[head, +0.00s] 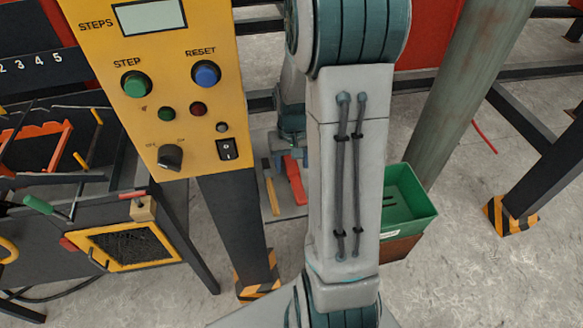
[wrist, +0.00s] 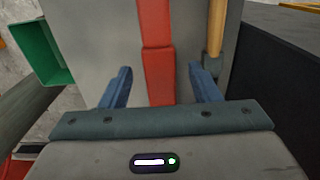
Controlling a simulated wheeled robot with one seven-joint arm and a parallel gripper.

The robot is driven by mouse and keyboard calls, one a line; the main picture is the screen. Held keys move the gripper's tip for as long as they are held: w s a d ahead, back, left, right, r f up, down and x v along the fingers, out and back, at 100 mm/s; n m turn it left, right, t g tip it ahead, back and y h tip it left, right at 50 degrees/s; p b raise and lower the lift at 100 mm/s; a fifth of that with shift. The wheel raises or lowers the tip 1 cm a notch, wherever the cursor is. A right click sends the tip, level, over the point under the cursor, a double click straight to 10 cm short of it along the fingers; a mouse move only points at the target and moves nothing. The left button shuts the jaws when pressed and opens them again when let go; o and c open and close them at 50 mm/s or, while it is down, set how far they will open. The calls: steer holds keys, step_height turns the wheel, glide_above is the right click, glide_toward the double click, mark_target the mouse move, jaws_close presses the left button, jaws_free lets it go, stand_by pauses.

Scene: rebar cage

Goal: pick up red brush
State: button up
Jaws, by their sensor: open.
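The red brush (head: 294,182) lies on a grey surface (head: 284,207) in the head view, partly hidden behind my arm. In the wrist view the red brush (wrist: 157,75) runs lengthwise up the picture, between the two blue fingers of my gripper (wrist: 158,85). The gripper is open, with a gap on both sides of the brush. Its fingers show no contact with the brush. In the head view the gripper (head: 291,150) is small and mostly hidden by my arm.
A tool with a wooden handle (wrist: 216,28) lies right of the brush. A green bin (head: 408,200) stands right of my arm; it shows at left in the wrist view (wrist: 38,55). A yellow control panel (head: 165,85) on a dark post (head: 235,225) stands at left.

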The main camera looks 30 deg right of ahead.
steer(key=shift+f, duration=1.05)
steer(key=c, duration=1.1)
steer(key=shift+r, duration=0.1)
steer(key=shift+r, duration=0.5)
step_height(320, 180, up, 3)
steer(key=shift+w+f, duration=0.1)
steer(key=shift+f, duration=0.05)
steer(key=s+a+r, duration=0.1)
steer(key=s+r, duration=0.1)
steer(key=s, duration=0.1)
steer(key=s+a+r+b, duration=0.1)
steer(key=s+r, duration=0.1)
steer(key=s, duration=0.1)
steer(key=s+a+r, duration=0.1)
steer(key=s+r, duration=0.1)
steer(key=s, duration=0.2)
steer(key=shift+r+b, duration=0.15)
steer(key=shift+b, duration=0.15)
steer(key=shift+s+a+r, duration=0.2)
steer(key=shift+s+r, duration=0.25)
steer(key=shift+s, duration=0.25)
